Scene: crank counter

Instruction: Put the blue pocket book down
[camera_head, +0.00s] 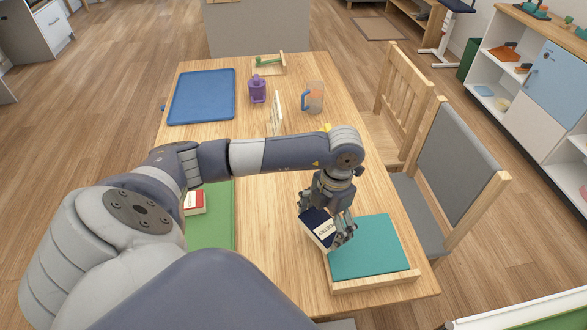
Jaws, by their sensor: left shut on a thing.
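The blue pocket book (318,226) is dark navy with a white label, and it is tilted. My left gripper (328,232) is shut on it. The gripper hangs down from my left arm, at the left edge of a teal mat (373,249) with a wooden ledge along its near side. The book is beside or just over the mat's left edge; I cannot tell whether it touches the mat or the table. My fingers hide part of the book. My right gripper is not in view.
On the wooden table (275,215) are a red book (194,203) on a green mat (221,215), a blue tray (202,97), a purple bottle (257,90), a clear cup with a blue handle (313,98) and a green crank (268,62). Chairs (448,165) stand along the right side.

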